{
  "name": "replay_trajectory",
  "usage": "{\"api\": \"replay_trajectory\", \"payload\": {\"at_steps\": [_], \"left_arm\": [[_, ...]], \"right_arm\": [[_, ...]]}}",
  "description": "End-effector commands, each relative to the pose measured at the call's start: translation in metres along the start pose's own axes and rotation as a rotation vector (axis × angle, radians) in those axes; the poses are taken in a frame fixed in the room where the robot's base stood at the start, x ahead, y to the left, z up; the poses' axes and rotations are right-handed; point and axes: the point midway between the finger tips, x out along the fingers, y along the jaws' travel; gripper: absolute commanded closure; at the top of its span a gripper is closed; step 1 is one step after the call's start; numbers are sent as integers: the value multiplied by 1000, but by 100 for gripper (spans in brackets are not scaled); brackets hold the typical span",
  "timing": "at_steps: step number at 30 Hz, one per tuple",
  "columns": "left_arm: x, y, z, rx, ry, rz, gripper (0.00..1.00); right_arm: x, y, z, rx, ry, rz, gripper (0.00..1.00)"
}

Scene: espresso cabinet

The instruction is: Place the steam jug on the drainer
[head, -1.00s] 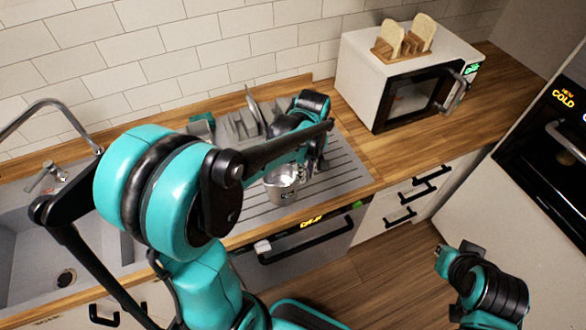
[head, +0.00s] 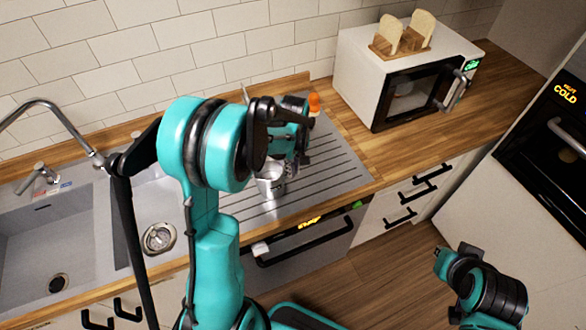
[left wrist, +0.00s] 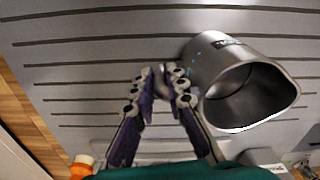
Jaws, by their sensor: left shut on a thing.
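The steam jug (head: 270,182) is a small, open-topped metal jug at the drainer's front left in the head view. It looks upright. In the left wrist view, the jug (left wrist: 215,72) is at the right, its mouth facing the camera. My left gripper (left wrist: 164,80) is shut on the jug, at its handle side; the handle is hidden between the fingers. The ribbed grey drainer (head: 335,170) is directly beneath. I cannot tell whether the jug's base touches it. My right gripper (head: 442,258) is low at the right, far from the jug; its fingers are unclear.
A sink with a tap (head: 40,105) is at the left. A white microwave (head: 400,75) carrying a wooden toast rack stands at the back right. An orange-topped item (head: 314,103) stands behind my left gripper. The right side of the drainer is clear.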

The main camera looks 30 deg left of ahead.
Motion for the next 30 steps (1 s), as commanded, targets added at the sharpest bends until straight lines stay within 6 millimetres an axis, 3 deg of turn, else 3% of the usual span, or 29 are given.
{"api": "replay_trajectory", "payload": {"at_steps": [5, 6, 8, 20, 30], "left_arm": [[4, 0, 0, 0, 0, 0, 100], [4, 0, 0, 0, 0, 0, 82], [3, 0, 0, 0, 0, 0, 66], [-4, 0, 0, 0, 0, 0, 66], [-74, 0, 0, 0, 0, 0, 66]], "right_arm": [[3, 0, 2, 0, 0, 0, 100], [3, 0, 2, 0, 0, 0, 100], [3, 0, 2, 0, 0, 0, 100], [-2, 0, -2, 0, 0, 0, 100], [-15, 0, -10, 0, 0, 0, 100]]}}
